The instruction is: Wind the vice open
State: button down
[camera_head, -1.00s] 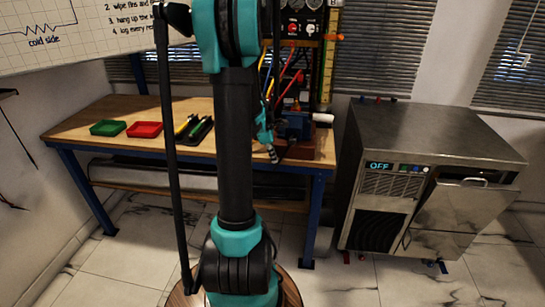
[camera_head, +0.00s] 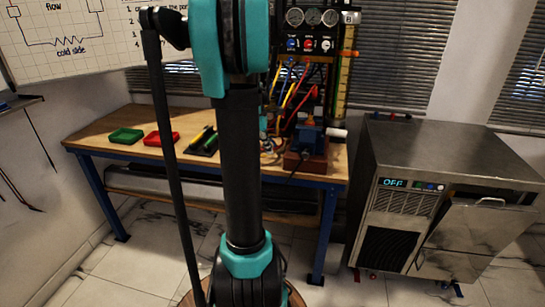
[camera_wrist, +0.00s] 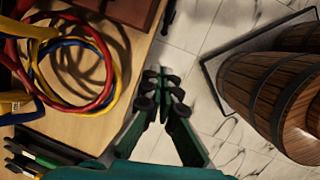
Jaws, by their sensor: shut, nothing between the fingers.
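The blue vice (camera_head: 309,136) stands on a reddish-brown block (camera_head: 304,163) at the right end of the bench. A dark bar shows at its front, but its details are too small to tell. In the wrist view, a reddish-brown block (camera_wrist: 132,10) sits at the top, with a dark bar (camera_wrist: 168,16) beside it past the bench edge. My gripper (camera_wrist: 165,84) is shut and empty beside the bench edge, over the floor in this view and apart from the bar. In the head view, my arm mostly hides it, left of the vice.
Red, yellow and blue hoses (camera_wrist: 70,62) loop over the bench (camera_head: 100,147) close to my gripper. Green (camera_head: 125,136) and red trays lie on the left of the bench. A gauge panel (camera_head: 308,45) stands behind the vice. A steel machine (camera_head: 440,200) stands on the right.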

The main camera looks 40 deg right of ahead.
jog(key=g, duration=0.1)
send_near(292, 174)
notch_tip(292, 174, down, 6)
jog(key=w+a, duration=0.2)
jog(key=shift+s+d+f+h, duration=0.2)
jog(key=shift+s+d, duration=0.1)
jog(key=shift+d, duration=0.15)
jog(key=shift+s+d+f+h, duration=0.1)
jog(key=shift+s+d+h, duration=0.15)
jog(key=shift+d, duration=0.2)
jog(key=shift+s+d+f, duration=0.3)
jog(key=shift+s+d, duration=0.05)
jog(key=shift+d, duration=0.15)
jog(key=shift+s+d+f+h, duration=0.2)
jog(key=shift+f+h, duration=0.05)
jog(key=shift+f, duration=0.1)
jog(key=shift+s+d+f+g+h, duration=0.4)
jog(key=shift+s+d+f+g, duration=0.3)
jog(key=shift+g, duration=0.1)
jog(key=shift+s+d+g+h, duration=0.15)
jog(key=shift+s+g+h, duration=0.2)
jog(key=shift+g+h, duration=0.4)
